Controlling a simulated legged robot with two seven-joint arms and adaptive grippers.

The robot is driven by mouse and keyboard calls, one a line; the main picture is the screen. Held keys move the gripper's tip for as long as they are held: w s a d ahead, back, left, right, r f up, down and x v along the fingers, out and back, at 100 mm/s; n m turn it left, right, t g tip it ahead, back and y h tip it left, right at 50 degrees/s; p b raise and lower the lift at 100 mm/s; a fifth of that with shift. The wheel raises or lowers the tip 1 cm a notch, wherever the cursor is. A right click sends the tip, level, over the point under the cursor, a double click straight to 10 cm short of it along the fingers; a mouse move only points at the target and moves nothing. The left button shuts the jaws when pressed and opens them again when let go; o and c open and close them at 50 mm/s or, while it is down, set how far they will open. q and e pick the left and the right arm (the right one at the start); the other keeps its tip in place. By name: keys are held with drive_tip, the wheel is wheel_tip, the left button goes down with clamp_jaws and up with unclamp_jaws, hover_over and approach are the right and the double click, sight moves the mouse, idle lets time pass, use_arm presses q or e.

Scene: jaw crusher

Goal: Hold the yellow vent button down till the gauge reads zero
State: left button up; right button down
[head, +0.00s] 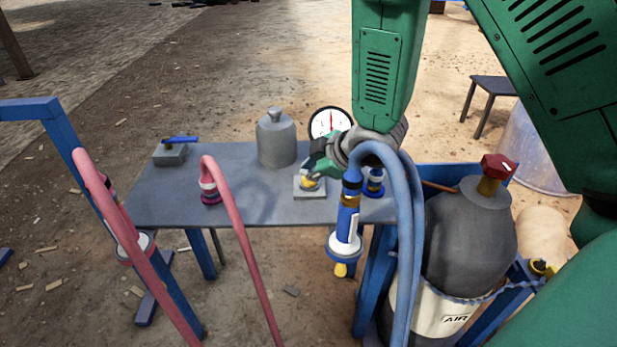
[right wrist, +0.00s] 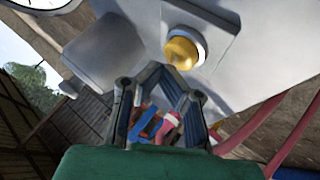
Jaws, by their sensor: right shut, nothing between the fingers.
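The yellow vent button (head: 309,183) sits on a small grey block on the table. It also shows in the right wrist view (right wrist: 182,50), in a pale ring on a light plate. My right gripper (head: 315,170) is shut and empty, its fingertips right at the button. In the right wrist view the shut fingertips (right wrist: 177,70) lie beside the button's lower edge; I cannot tell whether they touch or press it. The round white gauge (head: 330,122) stands behind, its needle pointing about straight up; its numbers are too small to read. My left gripper is not in view.
The grey table (head: 245,205) also carries a grey bell-shaped vessel (head: 276,140), a blue-handled valve (head: 171,152) and a pink hose (head: 240,235). A blue hose (head: 409,230) hangs close right of my gripper, before a grey air tank (head: 468,245) with a red knob.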

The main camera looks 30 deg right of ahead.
drive_tip(key=shift+f+b, duration=0.3)
drive_tip(key=shift+f, duration=0.3)
idle(0.5)
drive_tip(key=shift+r, duration=0.15)
idle(2.8)
drive_tip(key=shift+d+r+p, duration=0.15)
drive_tip(key=shift+r+p, duration=0.7)
drive_tip(key=shift+p, duration=0.2)
wheel_tip(320, 180, up, 5)
drive_tip(key=p, duration=0.5)
